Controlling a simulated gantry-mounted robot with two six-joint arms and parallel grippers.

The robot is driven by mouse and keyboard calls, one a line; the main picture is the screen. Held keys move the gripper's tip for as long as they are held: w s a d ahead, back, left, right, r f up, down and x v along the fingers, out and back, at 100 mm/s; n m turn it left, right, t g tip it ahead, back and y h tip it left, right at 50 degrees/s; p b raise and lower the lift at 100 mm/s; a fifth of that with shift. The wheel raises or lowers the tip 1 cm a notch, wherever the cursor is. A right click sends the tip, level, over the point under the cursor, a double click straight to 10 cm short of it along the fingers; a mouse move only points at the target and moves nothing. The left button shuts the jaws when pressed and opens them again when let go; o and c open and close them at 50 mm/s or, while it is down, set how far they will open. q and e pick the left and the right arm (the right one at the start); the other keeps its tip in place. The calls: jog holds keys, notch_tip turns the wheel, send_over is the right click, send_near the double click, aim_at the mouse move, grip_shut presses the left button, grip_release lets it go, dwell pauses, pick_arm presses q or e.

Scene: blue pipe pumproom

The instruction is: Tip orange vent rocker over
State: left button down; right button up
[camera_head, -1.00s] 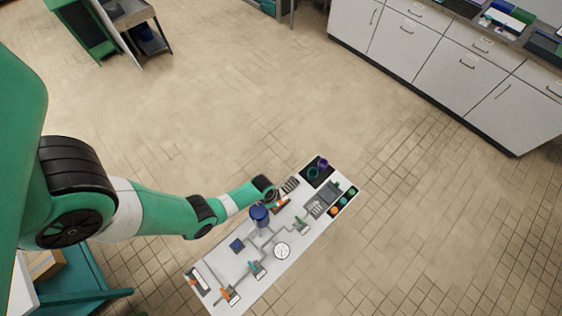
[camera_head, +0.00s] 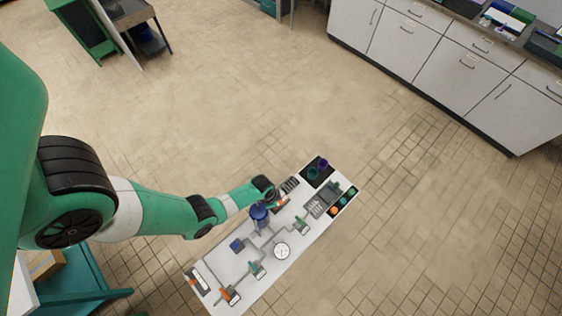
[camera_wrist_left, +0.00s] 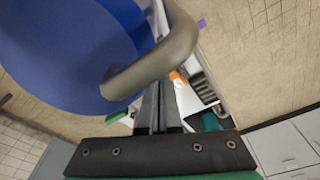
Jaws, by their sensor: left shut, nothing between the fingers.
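The white panel (camera_head: 220,260) carries pipes, valves and switches. A small orange rocker-like part (camera_head: 281,204) sits near its upper left edge, beside the blue tank (camera_head: 260,217). My left gripper (camera_head: 272,197) is shut and empty, just beside this orange part; I cannot tell whether they touch. In the left wrist view, the shut fingers (camera_wrist_left: 158,105) point past a grey curved pipe (camera_wrist_left: 155,66) that hides their tips. An orange piece (camera_wrist_left: 178,78) shows just right of them. Whether the rocker is tipped is too small to tell. My right gripper is not in view.
The blue tank (camera_wrist_left: 55,50) fills the left of the wrist view, close to the fingers. Other orange handles (camera_head: 229,296) sit at the panel's lower end. Coloured buttons (camera_head: 343,201) and cups (camera_head: 318,167) are at its far end. Open tiled floor surrounds it.

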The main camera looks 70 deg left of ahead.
pick_arm(q)
jog(key=shift+f, duration=0.1)
jog(key=shift+f+b, duration=1.5)
jog(key=shift+b, duration=0.05)
jog(key=shift+f, duration=0.1)
notch_tip(320, 180, up, 9)
jog(key=p, duration=0.8)
jog(key=shift+f, duration=0.2)
jog(key=shift+d, duration=0.1)
